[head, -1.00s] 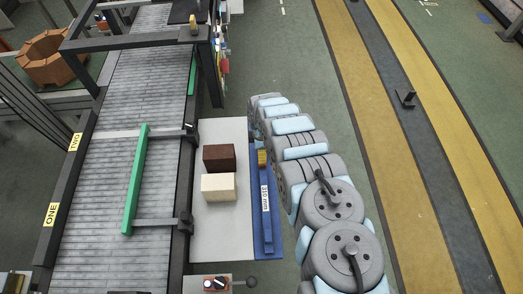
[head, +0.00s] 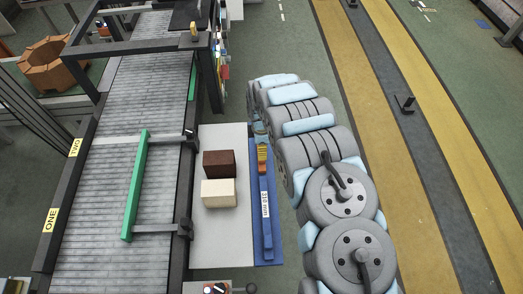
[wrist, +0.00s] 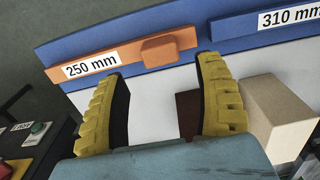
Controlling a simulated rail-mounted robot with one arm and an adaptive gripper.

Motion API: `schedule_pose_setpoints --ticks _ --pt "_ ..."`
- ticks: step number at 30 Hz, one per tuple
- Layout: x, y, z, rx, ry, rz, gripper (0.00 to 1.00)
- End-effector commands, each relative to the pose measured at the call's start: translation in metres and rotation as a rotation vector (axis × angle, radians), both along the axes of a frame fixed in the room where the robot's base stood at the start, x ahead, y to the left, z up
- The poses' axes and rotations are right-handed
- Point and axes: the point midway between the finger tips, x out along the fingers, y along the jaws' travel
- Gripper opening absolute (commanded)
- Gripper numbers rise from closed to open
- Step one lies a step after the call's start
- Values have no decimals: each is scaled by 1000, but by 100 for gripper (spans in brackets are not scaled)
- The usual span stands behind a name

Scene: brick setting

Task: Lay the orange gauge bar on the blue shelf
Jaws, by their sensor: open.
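The orange gauge bar (wrist: 120,55), marked 250 mm and with a raised orange block on it, appears to lie flat along the blue shelf (wrist: 75,28). In the wrist view my gripper (wrist: 162,72) is open, its two yellow ribbed fingers apart with nothing between them. The bar is just beyond the fingertips, with its block between their lines. In the head view the shelf (head: 276,245) is the strip beside my arm; a small orange piece of the bar (head: 262,167) shows there, and my arm hides most of the gripper.
A blue bar (wrist: 255,37) marked 310 mm lies on the same shelf, in line with the orange bar. A brown block (head: 219,163) and a cream block (head: 219,193) stand on the white board (head: 222,245). A green bar (head: 134,190) is on the conveyor (head: 105,235).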

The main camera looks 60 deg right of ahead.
Motion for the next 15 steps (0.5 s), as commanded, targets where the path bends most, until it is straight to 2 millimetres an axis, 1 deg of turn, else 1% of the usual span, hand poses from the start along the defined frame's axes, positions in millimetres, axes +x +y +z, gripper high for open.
schedule_pose_setpoints --ticks 1,9,15 --pt "0 -1 7 -1 0 0 69" --pt "0 -1 34 -2 0 -1 69" --pt "0 0 46 0 1 0 69"
